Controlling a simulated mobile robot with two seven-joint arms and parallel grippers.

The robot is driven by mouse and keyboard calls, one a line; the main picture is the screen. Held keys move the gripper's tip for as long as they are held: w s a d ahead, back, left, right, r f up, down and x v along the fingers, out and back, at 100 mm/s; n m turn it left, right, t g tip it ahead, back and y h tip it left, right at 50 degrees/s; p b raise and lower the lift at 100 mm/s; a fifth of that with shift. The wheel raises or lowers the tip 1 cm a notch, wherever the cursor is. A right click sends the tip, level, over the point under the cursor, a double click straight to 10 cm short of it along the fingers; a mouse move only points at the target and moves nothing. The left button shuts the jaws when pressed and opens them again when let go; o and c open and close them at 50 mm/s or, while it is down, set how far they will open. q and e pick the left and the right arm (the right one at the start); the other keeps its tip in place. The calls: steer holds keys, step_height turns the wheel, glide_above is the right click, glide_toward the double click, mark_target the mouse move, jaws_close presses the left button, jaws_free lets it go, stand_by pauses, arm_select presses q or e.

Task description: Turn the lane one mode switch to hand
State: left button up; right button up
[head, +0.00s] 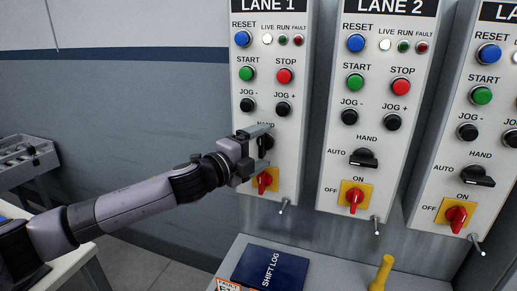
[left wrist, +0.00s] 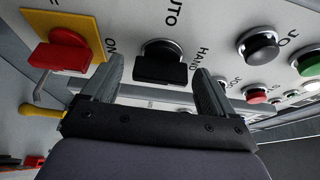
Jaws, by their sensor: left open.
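The lane one mode switch (head: 267,142) is a black knob on the left panel, below the jog buttons. My left gripper (head: 260,148) is in front of it and hides much of it and its labels. In the left wrist view the switch (left wrist: 160,63) shows between the two open fingers of my left gripper (left wrist: 157,78), with a gap on each side. The fingers do not visibly touch it. The words AUTO and HAND are beside it, but which one it points at is hard to tell. My right gripper is not in view.
A red switch on a yellow plate (left wrist: 68,45) sits close to one finger, and black jog buttons (left wrist: 258,46) lie beyond the other. Lane 2's panel (head: 328,100) stands to the right. A blue shift log (head: 270,270) and a yellow-handled object (head: 381,273) lie on the ledge below.

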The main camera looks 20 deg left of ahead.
mark_target(259, 149)
arm_select(q)
steer(key=b+v, duration=0.1)
steer(key=v, duration=0.4)
steer(key=shift+s+a+f, duration=0.1)
steer(key=shift+s, duration=0.05)
steer(key=shift+v, duration=0.9)
steer(key=s+d+f+n+g, duration=0.1)
steer(key=s+d+f+n, duration=0.35)
steer(key=f, duration=0.45)
steer(key=s+d+f+n+g, duration=0.1)
steer(key=s+d+f+n, duration=0.3)
steer(key=f, duration=0.6)
steer(key=s+a+f+n+g+y, duration=0.2)
steer(key=s+f+n, duration=0.4)
steer(key=s+f, duration=0.3)
steer(key=s+a+f+n+g+y, duration=0.2)
steer(key=s+a+f+n, duration=0.3)
steer(key=s+f, duration=0.4)
steer(key=shift+s+a+f+n+y, duration=0.15)
steer(key=shift+s+f+n+y, duration=0.25)
steer(key=shift+f+n+y, duration=0.2)
